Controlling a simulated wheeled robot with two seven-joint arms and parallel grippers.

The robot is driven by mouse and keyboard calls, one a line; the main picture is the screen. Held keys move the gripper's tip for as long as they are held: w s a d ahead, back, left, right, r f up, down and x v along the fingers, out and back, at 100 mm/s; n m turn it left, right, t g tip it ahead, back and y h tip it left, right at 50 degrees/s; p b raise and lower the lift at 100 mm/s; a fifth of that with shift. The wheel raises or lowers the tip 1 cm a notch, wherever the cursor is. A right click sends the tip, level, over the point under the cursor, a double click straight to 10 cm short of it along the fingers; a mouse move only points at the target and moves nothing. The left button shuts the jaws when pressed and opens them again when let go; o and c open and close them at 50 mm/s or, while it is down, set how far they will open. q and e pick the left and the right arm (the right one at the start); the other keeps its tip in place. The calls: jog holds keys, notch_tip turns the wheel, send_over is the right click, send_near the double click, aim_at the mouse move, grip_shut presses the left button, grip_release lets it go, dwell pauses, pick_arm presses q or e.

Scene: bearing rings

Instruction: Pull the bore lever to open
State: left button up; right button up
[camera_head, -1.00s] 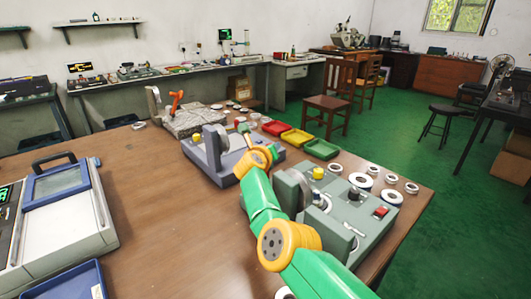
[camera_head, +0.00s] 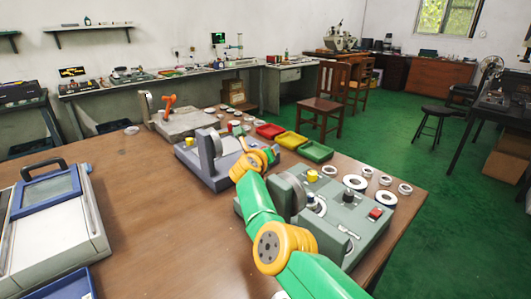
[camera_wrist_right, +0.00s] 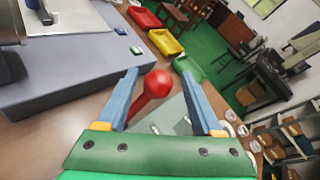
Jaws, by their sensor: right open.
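A red lever with a round red ball knob (camera_wrist_right: 159,72) stands between the two blue fingers of my right gripper (camera_wrist_right: 160,92) in the right wrist view. The fingers are spread, with a visible gap on both sides of the knob. The lever's red shaft slants down to the left, and its lower end is close to the left finger; I cannot tell whether they touch. In the head view my right gripper (camera_head: 264,155) is beside the blue-grey bench instrument (camera_head: 190,160), and its fingertips and the lever are not clear. My left gripper is not in view.
A grey-green instrument (camera_head: 350,240) with rings stands right of my arm. Red (camera_head: 269,131), yellow (camera_head: 290,142) and green (camera_head: 316,151) trays line the table's far edge. A grey device (camera_head: 50,220) stands at left. The wooden table (camera_head: 140,205) between is clear.

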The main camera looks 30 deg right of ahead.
jog(key=shift+s+a+r+p, duration=0.1)
jog(key=shift+a+r+p, duration=0.1)
jog(key=shift+a+p, duration=0.1)
jog(key=p+v, duration=0.2)
jog(key=v, duration=0.4)
jog(key=shift+s, duration=0.3)
jog(key=shift+d+f, duration=0.1)
